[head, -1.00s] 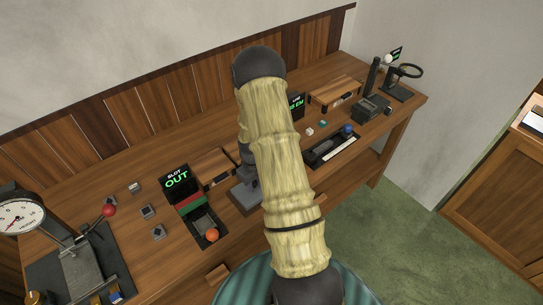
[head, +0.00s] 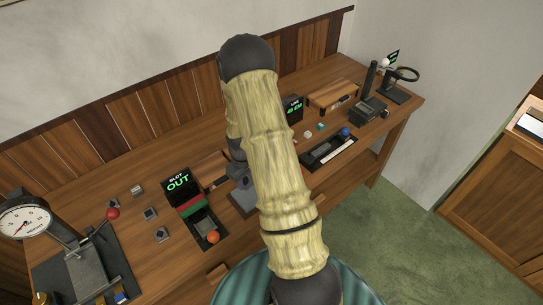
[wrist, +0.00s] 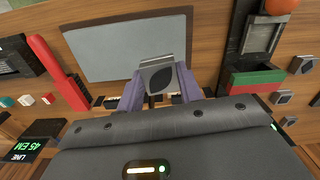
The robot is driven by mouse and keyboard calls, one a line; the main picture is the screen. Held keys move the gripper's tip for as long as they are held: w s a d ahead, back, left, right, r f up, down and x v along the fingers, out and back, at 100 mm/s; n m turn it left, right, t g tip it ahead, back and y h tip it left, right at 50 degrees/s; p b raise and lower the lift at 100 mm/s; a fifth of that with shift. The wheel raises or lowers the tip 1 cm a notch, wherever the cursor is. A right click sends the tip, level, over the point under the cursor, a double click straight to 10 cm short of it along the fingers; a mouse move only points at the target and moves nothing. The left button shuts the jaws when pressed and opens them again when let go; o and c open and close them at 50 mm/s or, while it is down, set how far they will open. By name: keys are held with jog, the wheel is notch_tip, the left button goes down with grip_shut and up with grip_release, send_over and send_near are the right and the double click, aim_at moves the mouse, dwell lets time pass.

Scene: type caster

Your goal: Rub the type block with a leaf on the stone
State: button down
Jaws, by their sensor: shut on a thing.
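My gripper (wrist: 157,88) is shut on a small grey type block (wrist: 147,67) in the wrist view. A dark leaf shape shows on the block's face. In the head view my arm hides most of the stone and the gripper. Other type blocks (head: 150,214) lie on the bench at the left, and they also show in the wrist view (wrist: 302,65).
The slot unit reading "OUT" (head: 178,184), with an orange ball (head: 213,237), stands left of the stone. A dial gauge (head: 25,221) with a red-knobbed lever (head: 113,213) is at the far left. A line tray (head: 330,150) and a magnifier (head: 407,75) are to the right.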

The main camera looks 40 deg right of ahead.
jog(key=shift+r+p, duration=0.4)
jog(key=shift+r, duration=0.45)
jog(key=shift+s+r, duration=0.2)
jog(key=shift+r, duration=0.2)
jog(key=shift+w, duration=0.15)
